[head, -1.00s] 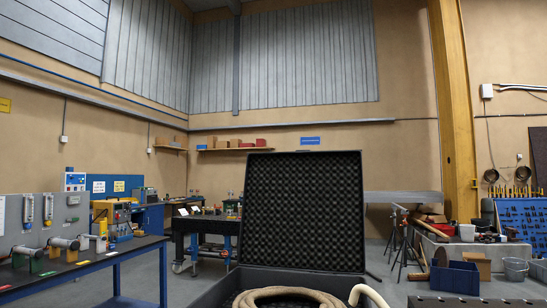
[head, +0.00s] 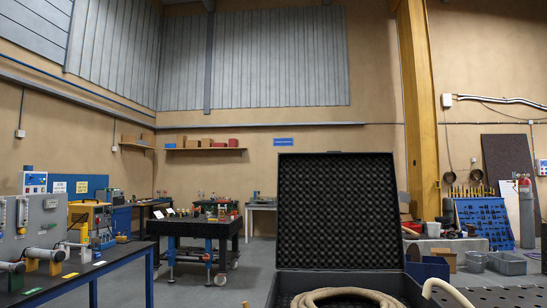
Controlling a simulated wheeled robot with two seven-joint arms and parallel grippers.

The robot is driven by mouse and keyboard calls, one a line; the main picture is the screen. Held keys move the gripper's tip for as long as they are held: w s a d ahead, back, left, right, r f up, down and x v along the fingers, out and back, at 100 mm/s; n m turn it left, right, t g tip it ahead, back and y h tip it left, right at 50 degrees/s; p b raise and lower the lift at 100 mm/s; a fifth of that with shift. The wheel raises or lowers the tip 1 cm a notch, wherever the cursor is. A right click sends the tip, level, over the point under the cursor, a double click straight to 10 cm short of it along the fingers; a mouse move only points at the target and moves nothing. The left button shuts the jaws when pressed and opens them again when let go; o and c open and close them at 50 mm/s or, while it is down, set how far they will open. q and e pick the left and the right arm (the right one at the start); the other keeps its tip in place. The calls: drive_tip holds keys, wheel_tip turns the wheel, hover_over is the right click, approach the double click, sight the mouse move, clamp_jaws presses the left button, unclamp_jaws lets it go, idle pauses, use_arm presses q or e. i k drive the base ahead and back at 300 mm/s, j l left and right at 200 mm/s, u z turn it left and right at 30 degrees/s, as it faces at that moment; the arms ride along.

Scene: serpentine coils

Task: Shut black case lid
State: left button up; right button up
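The black case lid (head: 338,212) stands upright and open at the bottom middle of the head view, its egg-crate foam lining facing me. The case body (head: 281,290) lies below it, cut off by the bottom edge of the picture. A beige coil (head: 345,295) lies in the case. A paler curved tube end (head: 446,291) shows at the case's right side; whether it belongs to the coil I cannot tell. Neither of my grippers is in view.
A blue-edged bench (head: 105,266) with grey equipment stands at the left. A dark wheeled table (head: 196,228) is behind the case to the left. At the right are a blue bin (head: 427,270), grey tubs (head: 506,265) and a blue tool panel (head: 484,222). Open floor shows between bench and case.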

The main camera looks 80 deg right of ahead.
sight(337, 210)
drive_tip(key=i+z, duration=0.3)
drive_tip(key=i, duration=0.15)
drive_tip(key=i+j+z, duration=0.15)
drive_tip(key=i+z, duration=0.15)
drive_tip(key=i, duration=0.15)
drive_tip(key=i+j+z, duration=0.3)
drive_tip(key=i, duration=0.15)
drive_tip(key=i+l+z, duration=0.25)
drive_tip(key=z, duration=0.2)
drive_tip(key=i+l+z, duration=0.15)
drive_tip(key=i+z, duration=0.15)
drive_tip(key=z, duration=0.15)
drive_tip(key=i+z, duration=0.3)
drive_tip(key=z, duration=0.2)
drive_tip(key=i+z, duration=0.3)
drive_tip(key=z, duration=0.15)
drive_tip(key=i+j+z, duration=0.25)
drive_tip(key=z, duration=0.2)
drive_tip(key=i+l+z, duration=0.1)
drive_tip(key=i+z, duration=0.75)
drive_tip(key=i+j+z, duration=0.15)
drive_tip(key=z, duration=0.3)
drive_tip(key=i, duration=0.15)
